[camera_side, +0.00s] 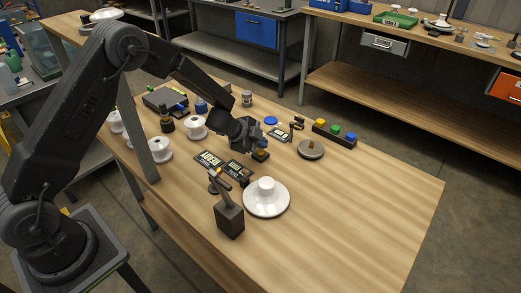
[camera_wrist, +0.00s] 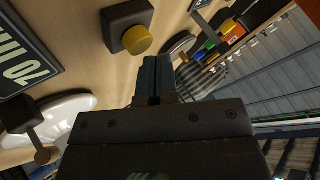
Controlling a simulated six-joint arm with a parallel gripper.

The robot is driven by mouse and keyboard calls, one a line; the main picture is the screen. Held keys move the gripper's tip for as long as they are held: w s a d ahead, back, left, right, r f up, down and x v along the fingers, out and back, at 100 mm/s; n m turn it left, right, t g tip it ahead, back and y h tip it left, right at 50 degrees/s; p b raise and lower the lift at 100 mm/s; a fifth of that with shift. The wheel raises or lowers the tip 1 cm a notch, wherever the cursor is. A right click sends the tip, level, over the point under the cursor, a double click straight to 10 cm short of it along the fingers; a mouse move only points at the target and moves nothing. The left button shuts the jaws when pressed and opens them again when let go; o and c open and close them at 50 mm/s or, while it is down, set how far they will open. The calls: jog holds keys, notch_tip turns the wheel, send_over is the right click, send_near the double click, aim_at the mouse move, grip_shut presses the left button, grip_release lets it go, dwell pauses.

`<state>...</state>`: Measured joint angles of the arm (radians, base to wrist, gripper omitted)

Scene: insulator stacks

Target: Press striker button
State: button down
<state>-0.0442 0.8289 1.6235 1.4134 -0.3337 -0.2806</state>
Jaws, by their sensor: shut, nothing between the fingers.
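A small dark box with a round yellow button (camera_wrist: 137,40) stands just beyond my fingertips in the wrist view, slightly to their left. In the side view the box (camera_side: 260,156) is right beside my gripper (camera_side: 258,146), partly covered by it. In the wrist view my gripper (camera_wrist: 155,75) is shut and empty, its two fingers together. The fingertips look close to the button; I cannot tell whether they touch it. No label on the box is legible.
A white insulator disc (camera_side: 266,203) and a dark block with a lever (camera_side: 229,219) stand nearer the camera. Black signs (camera_side: 208,158) lie left of my gripper. A bar with yellow, green and blue buttons (camera_side: 334,134) is behind. The table's right side is clear.

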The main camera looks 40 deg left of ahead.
aim_at(260, 151)
jog(key=shift+f, duration=0.6)
dwell(0.8)
jog(key=shift+r, duration=1)
jog(key=shift+r, duration=2.5)
